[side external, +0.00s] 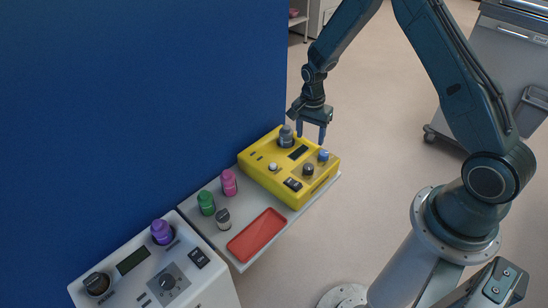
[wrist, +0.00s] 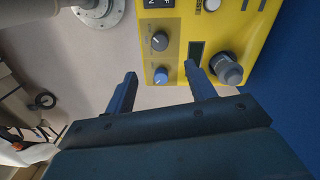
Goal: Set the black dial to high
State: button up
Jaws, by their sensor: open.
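A small black dial (side external: 308,169) sits on the front part of the yellow unit (side external: 252,171), beside a blue dial (side external: 323,155). In the wrist view the black dial (wrist: 159,41) lies beyond the blue dial (wrist: 161,75), between the lines of my two fingers. Its setting marks are too small to read. My gripper (side external: 310,134) is open and empty, pointing down above the far right end of the yellow unit. In the wrist view my gripper's fingertips (wrist: 160,70) appear on either side of the blue dial. They look apart from both dials.
Pink (side external: 229,182), green (side external: 206,203) and grey-capped (side external: 223,218) bottles and a red tray (side external: 257,235) share the shelf. A white unit (side external: 208,272) has another dark dial (side external: 167,282). A blue wall (side external: 140,90) stands behind.

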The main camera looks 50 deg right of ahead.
aim_at(308, 167)
jog(key=shift+s+f, duration=0.15)
jog(key=shift+f, duration=3.25)
jog(key=shift+s+f, duration=0.15)
jog(key=shift+f, duration=3.2)
jog(key=c, duration=1)
